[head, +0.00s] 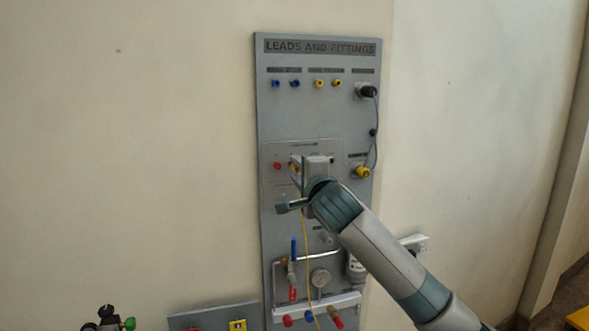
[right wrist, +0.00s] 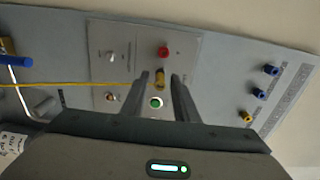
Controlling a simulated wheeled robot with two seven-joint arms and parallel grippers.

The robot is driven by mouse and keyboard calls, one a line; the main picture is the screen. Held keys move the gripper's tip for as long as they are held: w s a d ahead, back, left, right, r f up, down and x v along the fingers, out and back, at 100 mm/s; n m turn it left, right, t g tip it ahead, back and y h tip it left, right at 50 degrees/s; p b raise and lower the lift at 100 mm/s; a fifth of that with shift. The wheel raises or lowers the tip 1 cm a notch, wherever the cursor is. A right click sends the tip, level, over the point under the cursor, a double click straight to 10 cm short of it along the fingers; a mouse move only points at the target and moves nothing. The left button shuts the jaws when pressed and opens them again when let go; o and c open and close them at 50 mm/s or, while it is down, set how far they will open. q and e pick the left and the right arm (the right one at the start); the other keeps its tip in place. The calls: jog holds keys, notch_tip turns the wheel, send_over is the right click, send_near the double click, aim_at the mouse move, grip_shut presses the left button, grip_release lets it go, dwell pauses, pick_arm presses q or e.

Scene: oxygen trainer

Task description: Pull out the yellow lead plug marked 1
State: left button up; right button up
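The yellow lead plug (right wrist: 160,80) sits in the grey panel between a red socket (right wrist: 163,52) and a green one (right wrist: 156,103) in the right wrist view. Its yellow lead (right wrist: 70,85) runs off to the left there, and hangs down the board in the head view (head: 307,260). My right gripper (right wrist: 160,77) is open, with one finger on each side of the plug and a visible gap on both sides. In the head view the gripper (head: 298,170) is at the panel and hides most of the plug. No number can be read. My left gripper is not in view.
The tall grey board (head: 265,130) bears blue sockets (head: 285,84) and yellow sockets (head: 328,83) above. A black connector with a cable (head: 368,91) is at right. A blue-handled valve (head: 293,250), pipework and a gauge (head: 320,277) sit below the gripper. Bare wall is on both sides.

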aim_at(298, 170)
jog(key=shift+c, duration=0.3)
grip_shut()
jog(key=shift+s+f, duration=0.1)
jog(key=shift+s+d, duration=0.1)
jog(key=shift+s, duration=0.05)
jog(key=shift+v, duration=2.3)
